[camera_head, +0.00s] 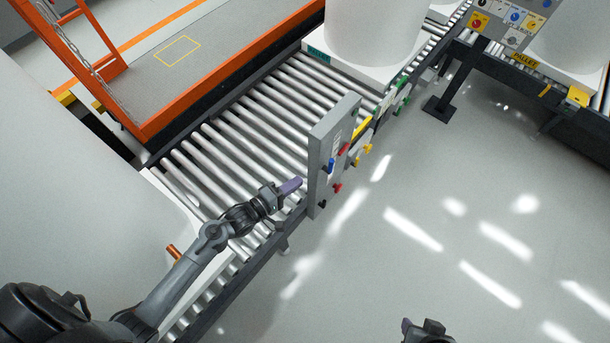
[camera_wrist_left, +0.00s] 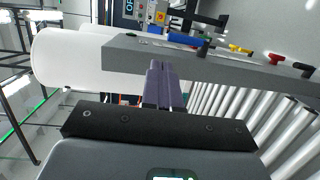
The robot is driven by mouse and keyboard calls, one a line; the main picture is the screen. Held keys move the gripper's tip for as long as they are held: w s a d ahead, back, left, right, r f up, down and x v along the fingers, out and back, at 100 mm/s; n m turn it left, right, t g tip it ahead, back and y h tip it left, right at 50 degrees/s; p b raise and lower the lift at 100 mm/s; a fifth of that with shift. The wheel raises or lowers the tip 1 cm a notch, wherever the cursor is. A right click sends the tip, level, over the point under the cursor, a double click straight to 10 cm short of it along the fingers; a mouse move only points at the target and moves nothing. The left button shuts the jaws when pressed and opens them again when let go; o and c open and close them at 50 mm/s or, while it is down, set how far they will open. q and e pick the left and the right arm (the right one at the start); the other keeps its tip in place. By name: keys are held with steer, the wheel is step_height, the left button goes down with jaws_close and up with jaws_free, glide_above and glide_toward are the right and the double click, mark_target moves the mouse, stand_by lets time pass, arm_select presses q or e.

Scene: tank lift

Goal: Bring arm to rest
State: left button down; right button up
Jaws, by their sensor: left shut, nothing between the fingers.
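My left arm reaches in from the lower left in the head view. Its gripper (camera_head: 291,186) is over the near side of the roller conveyor, just left of a grey control box (camera_head: 322,150). In the left wrist view the purple-grey fingers (camera_wrist_left: 162,84) are together and empty, pointing at the box's grey edge (camera_wrist_left: 200,62). I cannot tell whether the fingertips touch the box. My right gripper (camera_head: 428,331) shows only as a dark piece at the bottom edge of the head view; its fingers cannot be made out.
The roller conveyor (camera_head: 240,130) runs diagonally, with a white tank (camera_head: 375,30) on a pallet at its far end. The box carries red, blue and black knobs. An orange-framed platform (camera_head: 150,70) lies beyond. Open floor (camera_head: 420,190) is at right.

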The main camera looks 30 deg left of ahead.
arm_select(q)
steer(key=s+d+r+m+g+y+p, duration=0.2)
steer(key=s+r+p, duration=0.25)
steer(key=r, duration=0.25)
steer(key=s+d+r+m+g+y+p, duration=0.1)
steer(key=s+r+m+g+p, duration=0.15)
steer(key=s+r+p, duration=0.4)
steer(key=s+a+r+m+g+y, duration=0.3)
steer(key=s+m+g, duration=0.4)
steer(key=s+m, duration=0.2)
steer(key=shift+s+m+g+b, duration=0.25)
steer(key=shift+m+g+b, duration=0.1)
steer(key=shift+m, duration=0.8)
stand_by(0.3)
